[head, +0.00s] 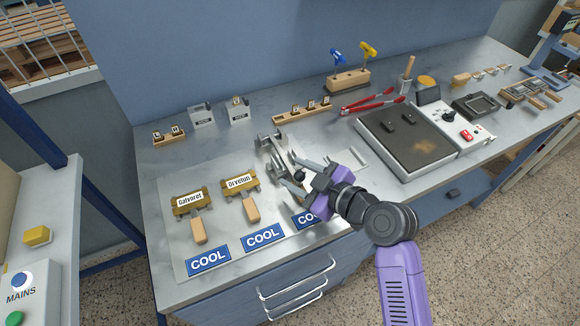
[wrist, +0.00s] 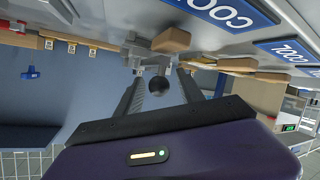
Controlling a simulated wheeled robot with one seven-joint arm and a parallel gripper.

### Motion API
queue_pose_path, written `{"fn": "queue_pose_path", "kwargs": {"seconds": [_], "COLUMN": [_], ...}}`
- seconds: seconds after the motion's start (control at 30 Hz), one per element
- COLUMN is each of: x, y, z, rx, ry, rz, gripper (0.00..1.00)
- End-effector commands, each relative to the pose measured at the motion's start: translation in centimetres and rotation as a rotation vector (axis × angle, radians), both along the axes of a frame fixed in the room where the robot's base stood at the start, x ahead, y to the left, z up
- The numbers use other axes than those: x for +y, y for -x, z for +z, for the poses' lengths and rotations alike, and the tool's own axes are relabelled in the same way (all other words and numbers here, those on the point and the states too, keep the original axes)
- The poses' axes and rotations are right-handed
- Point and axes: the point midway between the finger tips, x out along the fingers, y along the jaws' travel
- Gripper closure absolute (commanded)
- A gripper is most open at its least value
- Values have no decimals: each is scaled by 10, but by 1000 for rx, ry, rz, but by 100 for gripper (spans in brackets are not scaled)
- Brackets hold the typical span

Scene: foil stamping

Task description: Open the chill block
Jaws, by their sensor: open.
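A grey metal block (head: 272,147), seemingly the chill block, stands at the middle of the bench, partly hidden behind my gripper. A round black knob (head: 299,175) shows between my fingers. My gripper (head: 283,166) is open and reaches toward the block from the front right. In the wrist view the black knob (wrist: 158,87) lies between the two open fingers, with a gap on each side. Grey metal parts (wrist: 143,50) of the block show just beyond the fingertips. I cannot tell whether the block's parts are apart or closed together.
Two wooden-handled brass type holders (head: 188,203) (head: 240,184) lie left of my gripper, above blue COOL labels (head: 208,261). A wooden type rack (head: 302,112) and red-handled tongs (head: 372,104) lie behind. A dark hot plate (head: 407,140) stands at the right.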

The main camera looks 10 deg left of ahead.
Motion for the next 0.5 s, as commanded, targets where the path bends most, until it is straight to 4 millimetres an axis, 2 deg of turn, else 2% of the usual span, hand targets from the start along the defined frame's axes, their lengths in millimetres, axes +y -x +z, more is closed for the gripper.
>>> {"fn": "queue_pose_path", "kwargs": {"seconds": [0.2, 0.5], "x": [15, 16], "y": [-12, -13], "z": [-6, -8], "rx": [1, -1], "ry": [0, 0], "rz": [1, -2], "gripper": [55, 55]}}
